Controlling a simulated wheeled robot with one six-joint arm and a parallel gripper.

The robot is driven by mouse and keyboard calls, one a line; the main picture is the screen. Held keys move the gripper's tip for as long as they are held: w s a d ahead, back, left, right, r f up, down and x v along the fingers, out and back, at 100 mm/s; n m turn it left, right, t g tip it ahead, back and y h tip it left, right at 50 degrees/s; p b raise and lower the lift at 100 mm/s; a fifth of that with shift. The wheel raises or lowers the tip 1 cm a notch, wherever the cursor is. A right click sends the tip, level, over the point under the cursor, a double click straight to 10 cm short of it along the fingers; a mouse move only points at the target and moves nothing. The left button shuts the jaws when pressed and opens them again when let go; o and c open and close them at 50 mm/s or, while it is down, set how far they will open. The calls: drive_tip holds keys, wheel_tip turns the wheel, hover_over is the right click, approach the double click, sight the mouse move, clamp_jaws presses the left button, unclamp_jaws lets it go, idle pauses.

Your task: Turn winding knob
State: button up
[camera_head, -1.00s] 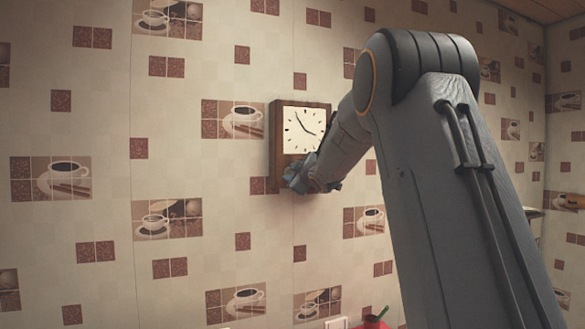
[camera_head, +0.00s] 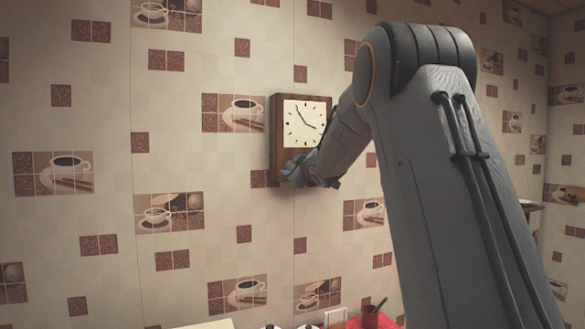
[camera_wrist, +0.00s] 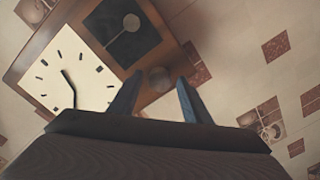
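A wooden wall clock (camera_head: 276,137) with a white square dial and dark hands hangs on the tiled wall. In the wrist view the clock (camera_wrist: 151,45) appears tilted, with a dark window holding a pendulum (camera_wrist: 131,23). A round, dull knob (camera_wrist: 159,78) sits on the wooden front beside that window. My gripper (camera_head: 297,178) is at the clock's lower part and hides much of it in the head view. In the wrist view my gripper (camera_wrist: 158,83) is open, its two fingers apart with the knob showing between their tips. I cannot tell whether either finger touches it.
The patterned wall (camera_head: 100,130) around the clock is otherwise flat and clear. Below, at the bottom edge, stand a brown cup (camera_head: 370,318) on something red and a few partly cut-off items. A small shelf (camera_head: 531,206) shows at the right.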

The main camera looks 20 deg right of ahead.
idle(0.3)
drive_tip(key=s+b, duration=0.3)
drive_tip(key=s, duration=0.4)
drive_tip(key=shift+s+r, duration=0.15)
drive_tip(key=shift+s, duration=0.25)
drive_tip(key=s+a+f+m+g+b, duration=0.15)
drive_tip(key=s+f, duration=0.25)
drive_tip(key=f, duration=0.5)
drive_tip(key=s+a+f+m+g+h+b, duration=0.1)
drive_tip(key=s+a+f+m+g, duration=0.2)
drive_tip(key=f, duration=0.7)
drive_tip(key=s+a+f+m+g+b, duration=0.1)
drive_tip(key=s+a+f+g, duration=0.25)
drive_tip(key=f, duration=0.55)
drive_tip(key=s+a+f+m+g+b, duration=0.1)
drive_tip(key=s+a+f+g, duration=0.3)
drive_tip(key=s+f, duration=0.6)
drive_tip(key=s+a+f+m+g+y+b, duration=0.1)
drive_tip(key=s+a+f+g, duration=0.3)
drive_tip(key=s+f, duration=0.7)
drive_tip(key=s+a+m, duration=0.1)
drive_tip(key=s, duration=0.6)
drive_tip(key=shift+a+b, duration=0.15)
drive_tip(key=shift+b, duration=0.25)
drive_tip(key=shift+w+m, duration=0.1)
drive_tip(key=shift+m, duration=0.15)
